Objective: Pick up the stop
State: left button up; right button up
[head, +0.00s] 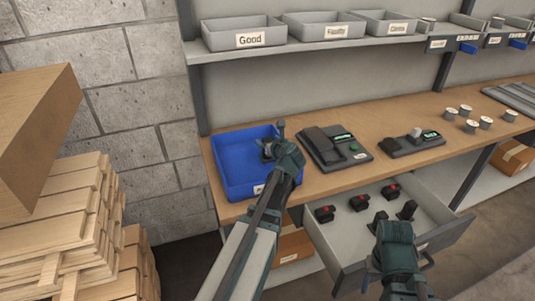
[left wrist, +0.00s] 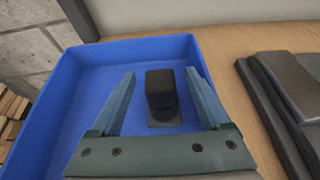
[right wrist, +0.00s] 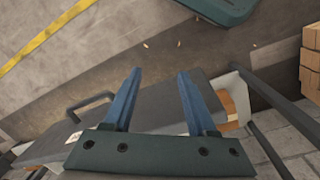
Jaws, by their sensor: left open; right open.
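A dark block on a square base (left wrist: 161,95) stands in the blue tray (left wrist: 40,108); no red top shows on it, so I cannot tell if it is a stop. My left gripper (head: 273,140) is open above this tray, which is at the left of the bench. In the left wrist view its fingers (left wrist: 161,80) are on either side of the block in the picture, with gaps. Three dark stops with red tops (head: 325,213) (head: 358,202) (head: 391,191) are in the open drawer (head: 345,240). My right gripper (head: 394,225) is open and empty by the drawer front.
A black device with a green display (head: 334,146) and a smaller one (head: 412,143) stand right of the tray. Several metal cylinders (head: 470,126) are further right. Labelled grey bins (head: 243,34) line the shelf. Stacked wooden boards (head: 60,230) are at the left.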

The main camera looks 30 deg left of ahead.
pick_arm(q)
jog(key=shift+w+a+f, duration=0.2)
jog(key=shift+w+a, duration=0.1)
jog(key=shift+a, duration=0.05)
grip_shut()
jog(key=shift+r, duration=0.2)
notch_tip(320, 180, up, 10)
jog(key=p, duration=1)
jog(key=shift+f, duration=0.1)
